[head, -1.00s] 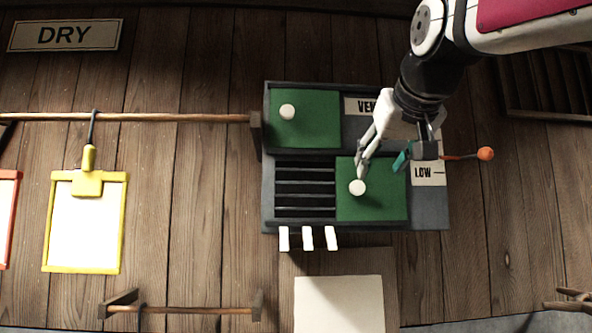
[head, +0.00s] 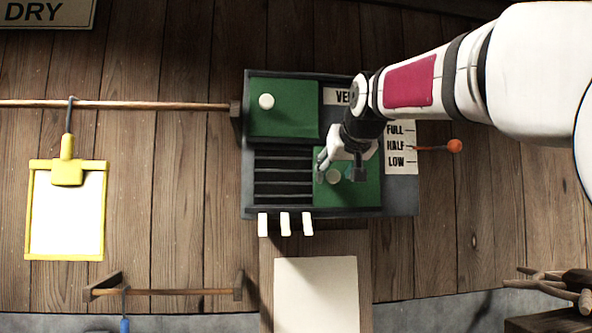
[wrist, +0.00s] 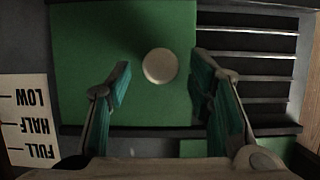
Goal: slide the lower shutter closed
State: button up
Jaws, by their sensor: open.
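The lower shutter (head: 365,193) is a green panel at the right of the lower opening. Dark slats (head: 283,175) show uncovered to its left. Its round pale knob (head: 334,177) is partly shaded by my gripper (head: 340,170), which is in front of the shutter. In the wrist view the shutter (wrist: 90,50) fills the left and middle, with the slats (wrist: 248,65) at the right. There, my gripper (wrist: 160,72) is open, its teal-padded fingers to either side of the knob (wrist: 160,66). I see gaps between knob and fingers; their depth relative to it is unclear.
The upper shutter (head: 285,125) with its pale knob (head: 266,101) covers the upper left opening. An orange-tipped lever (head: 454,146) sticks out right of the FULL/HALF/LOW label (head: 396,146). White tabs (head: 285,223) hang below the frame. A yellow-framed mould (head: 66,215) hangs at left.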

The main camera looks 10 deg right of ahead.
jog(key=shift+w+f, duration=0.2)
jog(key=shift+w, duration=0.3)
grip_shut()
